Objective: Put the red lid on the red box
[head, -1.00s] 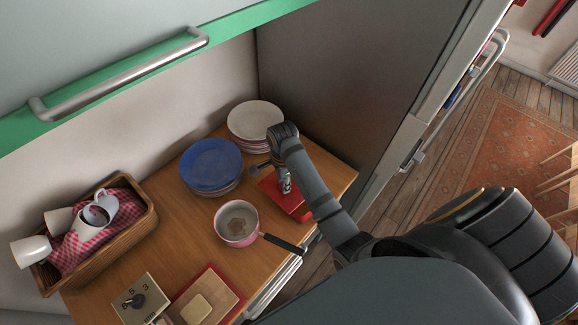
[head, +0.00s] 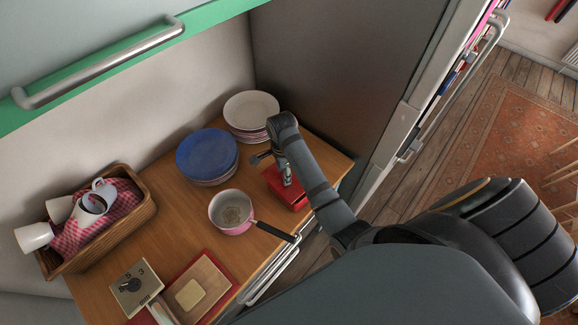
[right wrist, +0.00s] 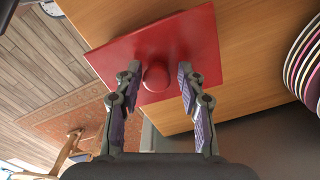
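The red lid (right wrist: 185,40) is a flat red square with a round red knob (right wrist: 155,76) in the right wrist view. In the head view the red lid (head: 294,199) lies at the right end of the wooden counter, partly hidden by my right arm. My right gripper (right wrist: 157,82) is open above it, one finger on each side of the knob, with gaps showing. In the head view my right gripper (head: 287,180) points down at the lid. I cannot clearly make out a separate red box. My left gripper is not in view.
A pink pan (head: 232,226) with a black handle stands left of the lid. Blue plates (head: 206,155) and white plates (head: 251,108) are stacked behind. A basket with cups (head: 140,215), a dial box (head: 136,288) and a red-edged board (head: 222,274) lie further left.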

